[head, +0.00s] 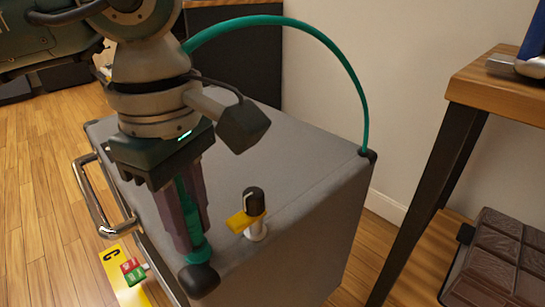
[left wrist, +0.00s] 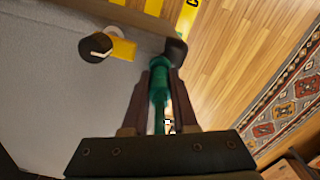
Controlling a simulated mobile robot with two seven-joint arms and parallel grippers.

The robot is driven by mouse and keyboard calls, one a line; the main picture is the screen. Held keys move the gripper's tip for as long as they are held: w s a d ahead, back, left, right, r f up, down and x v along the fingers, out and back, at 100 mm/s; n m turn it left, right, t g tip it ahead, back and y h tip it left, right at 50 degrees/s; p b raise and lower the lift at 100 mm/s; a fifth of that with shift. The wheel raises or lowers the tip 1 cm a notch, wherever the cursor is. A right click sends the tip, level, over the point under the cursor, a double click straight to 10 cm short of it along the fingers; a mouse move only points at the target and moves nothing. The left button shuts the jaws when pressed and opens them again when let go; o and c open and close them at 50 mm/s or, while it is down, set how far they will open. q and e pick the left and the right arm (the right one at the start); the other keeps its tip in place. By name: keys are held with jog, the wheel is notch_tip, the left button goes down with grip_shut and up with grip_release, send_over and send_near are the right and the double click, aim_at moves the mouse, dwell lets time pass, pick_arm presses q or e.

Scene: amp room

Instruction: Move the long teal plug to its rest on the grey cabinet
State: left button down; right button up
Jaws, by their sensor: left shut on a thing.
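My left gripper (head: 192,240) points down over the front corner of the grey cabinet (head: 310,190) and is shut on the long teal plug (head: 197,248). In the left wrist view, the teal plug (left wrist: 159,88) stands between the two fingers of the gripper (left wrist: 159,80), close to the cabinet's black corner cap (left wrist: 176,52). The plug's lower end is at or just above the cabinet top; I cannot tell whether it touches. A teal cable (head: 345,70) arcs from behind my arm to the cabinet's far right corner. My right gripper is not in view.
A black-capped knob (head: 253,198) with a yellow tag (head: 240,222) stands on the cabinet top, right of the gripper. A metal handle (head: 90,200) is on the cabinet's left side. A wooden table (head: 500,100) stands at right. The cabinet's middle is clear.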

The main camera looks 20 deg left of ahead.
pick_arm(q)
jog(key=c, duration=0.6)
grip_release()
jog(key=shift+r, duration=0.15)
